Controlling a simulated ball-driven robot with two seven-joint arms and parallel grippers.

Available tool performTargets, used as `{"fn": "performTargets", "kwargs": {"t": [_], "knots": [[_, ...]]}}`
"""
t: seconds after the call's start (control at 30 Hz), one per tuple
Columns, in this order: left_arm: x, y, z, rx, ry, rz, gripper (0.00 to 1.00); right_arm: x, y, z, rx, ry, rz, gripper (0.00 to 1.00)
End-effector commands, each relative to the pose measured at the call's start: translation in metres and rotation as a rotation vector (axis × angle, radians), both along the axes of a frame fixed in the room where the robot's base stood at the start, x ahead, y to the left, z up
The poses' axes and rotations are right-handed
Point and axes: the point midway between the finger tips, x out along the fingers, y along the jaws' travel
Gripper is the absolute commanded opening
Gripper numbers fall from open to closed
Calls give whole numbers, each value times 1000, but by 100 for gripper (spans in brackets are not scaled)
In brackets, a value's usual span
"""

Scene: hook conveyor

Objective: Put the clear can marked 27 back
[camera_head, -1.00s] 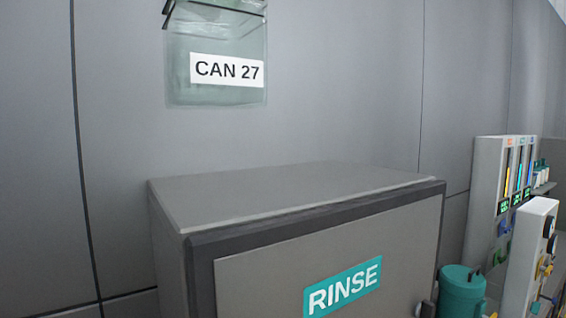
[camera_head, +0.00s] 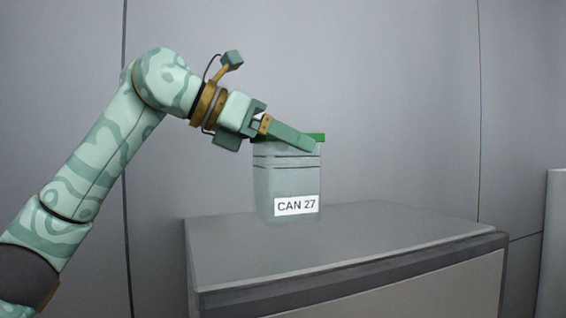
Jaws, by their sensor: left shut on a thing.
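The clear can marked CAN 27 (camera_head: 286,182) is upright at the middle of the view, with its white label low on the front and a green strip at its top. It is over the flat grey top of the cabinet (camera_head: 370,240); whether its base touches that top I cannot tell. My left gripper (camera_head: 298,140) comes in from the left and is shut at the can's top edge, holding it. The finger covers part of the green strip. My right gripper is not in view.
The cabinet top is clear to the right of the can. A grey wall (camera_head: 400,80) stands behind it. A pale upright unit (camera_head: 553,245) is cut off at the right edge.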

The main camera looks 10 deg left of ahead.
Motion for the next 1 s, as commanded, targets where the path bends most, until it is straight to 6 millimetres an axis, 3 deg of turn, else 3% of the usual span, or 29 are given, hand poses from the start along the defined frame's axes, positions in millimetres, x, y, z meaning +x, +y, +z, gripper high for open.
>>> {"fn": "performTargets", "kwargs": {"t": [0.17, 0.33, 0.73, 0.77, 0.83, 1.0], "knots": [[11, 2, -15, -1, 1, 0, 5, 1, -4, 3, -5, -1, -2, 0], [9, 2, -39, 0, 0, -1, 5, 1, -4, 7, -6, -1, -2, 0], [9, 2, -45, -1, -1, 1, 5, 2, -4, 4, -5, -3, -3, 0], [9, 2, -46, 0, 0, 0, 79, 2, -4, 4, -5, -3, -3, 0], [9, 2, -45, 0, 0, 0, 98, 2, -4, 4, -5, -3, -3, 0], [9, 2, -45, 0, 0, 0, 98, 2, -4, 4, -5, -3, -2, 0]]}}
